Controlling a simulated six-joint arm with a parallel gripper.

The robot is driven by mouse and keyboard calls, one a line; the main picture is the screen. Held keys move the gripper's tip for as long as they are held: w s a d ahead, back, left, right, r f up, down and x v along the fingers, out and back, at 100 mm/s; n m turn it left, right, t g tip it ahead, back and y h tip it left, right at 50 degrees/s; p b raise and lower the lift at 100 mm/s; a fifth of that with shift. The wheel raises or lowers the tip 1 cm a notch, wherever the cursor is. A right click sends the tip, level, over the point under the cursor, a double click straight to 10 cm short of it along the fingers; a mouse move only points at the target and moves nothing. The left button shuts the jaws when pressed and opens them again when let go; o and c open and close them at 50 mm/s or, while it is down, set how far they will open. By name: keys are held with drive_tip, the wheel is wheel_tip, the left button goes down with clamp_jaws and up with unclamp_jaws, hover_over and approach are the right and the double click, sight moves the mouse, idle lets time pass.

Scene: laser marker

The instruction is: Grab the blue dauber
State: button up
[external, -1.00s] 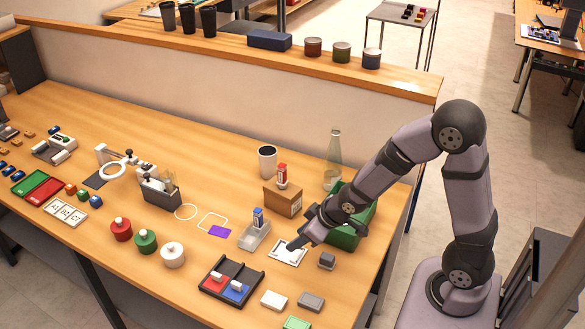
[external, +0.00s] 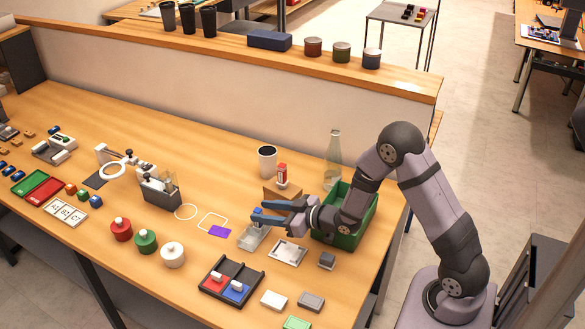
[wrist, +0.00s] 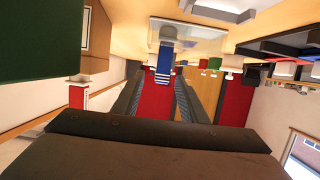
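The blue dauber (external: 258,212) stands upright in a clear tray (external: 250,241) near the middle of the bench. In the wrist view the blue dauber (wrist: 166,60) shows its blue body with pale bands, just ahead of my fingertips and roughly centred between them. My gripper (external: 259,213) is open and level, its fingers pointing left at the dauber's upper part. In the wrist view my gripper (wrist: 161,78) has its two fingers apart. I cannot tell whether either finger touches the dauber.
A red dauber (external: 282,175) stands on a wooden block (external: 275,190) just behind my gripper. A green crate (external: 345,237) and a glass bottle (external: 334,165) are close to my wrist. A white plate (external: 288,253) lies in front. Purple film (external: 220,231) lies left of the tray.

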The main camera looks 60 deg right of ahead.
drive_tip(key=shift+f+p+x, duration=0.2)
drive_tip(key=shift+p+x, duration=1.2)
drive_tip(key=shift+x, duration=2)
drive_tip(key=shift+a, duration=0.1)
clamp_jaws()
